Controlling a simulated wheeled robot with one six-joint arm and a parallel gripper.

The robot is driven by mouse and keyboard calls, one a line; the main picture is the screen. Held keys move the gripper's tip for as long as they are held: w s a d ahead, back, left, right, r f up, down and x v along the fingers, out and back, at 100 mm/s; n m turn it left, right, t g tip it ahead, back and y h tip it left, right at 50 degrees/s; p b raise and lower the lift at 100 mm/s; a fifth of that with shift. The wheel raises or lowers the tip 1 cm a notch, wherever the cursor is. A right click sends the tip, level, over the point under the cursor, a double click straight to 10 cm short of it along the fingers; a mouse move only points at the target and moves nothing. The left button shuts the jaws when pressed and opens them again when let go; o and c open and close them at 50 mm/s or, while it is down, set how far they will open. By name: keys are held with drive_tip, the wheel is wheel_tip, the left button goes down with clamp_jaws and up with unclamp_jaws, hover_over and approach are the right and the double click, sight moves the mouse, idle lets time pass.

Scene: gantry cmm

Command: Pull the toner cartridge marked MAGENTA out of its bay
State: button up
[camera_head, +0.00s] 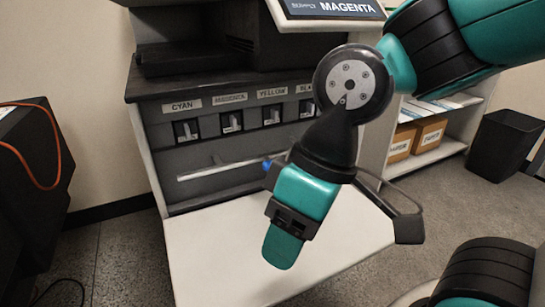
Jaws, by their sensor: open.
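The printer (160,88) has a row of labelled bays below its dark ledge. The MAGENTA cartridge (231,122) is second from the left, under its label (230,98). Its small front with a light grip piece shows, and it sits in its bay like its neighbours. My gripper (338,200) is open, in front of the bays and to the right of the MAGENTA one in the picture. One dark finger shows at its right; the other is mostly hidden. No object shows in it. It appears apart from the cartridge.
CYAN (186,131) and YELLOW (271,115) flank the cartridge; the black bay is partly hidden. A light bar (230,168) runs below them. A white flap (215,265) projects underneath. A screen (330,8) reads MAGENTA. Shelf boxes (430,135) and a bin (503,145) stand right.

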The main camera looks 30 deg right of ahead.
drive_tip(key=shift+o, duration=0.7)
drive_tip(key=w+d+f+n+t+b, duration=0.1)
drive_tip(key=w+f+t+b, duration=0.2)
drive_tip(key=w+f+b, duration=0.2)
drive_tip(key=shift+w+f+h+b, duration=0.2)
drive_tip(key=shift+f+h+b, duration=0.05)
drive_tip(key=shift+h+b, duration=0.05)
drive_tip(key=w+d+f+n+t+h+b, duration=0.1)
drive_tip(key=w+d+f+n+t+b, duration=0.15)
drive_tip(key=w+t+b, duration=0.4)
drive_tip(key=w+d+r+n+t+h+b, duration=0.2)
drive_tip(key=w+d+r+n+t+b, duration=0.1)
drive_tip(key=w+r+n+t+b, duration=0.2)
drive_tip(key=r+n+t+b, duration=0.1)
drive_tip(key=r+n+t, duration=0.1)
drive_tip(key=n+t, duration=0.1)
drive_tip(key=shift+w, duration=0.15)
drive_tip(key=shift+t, duration=0.25)
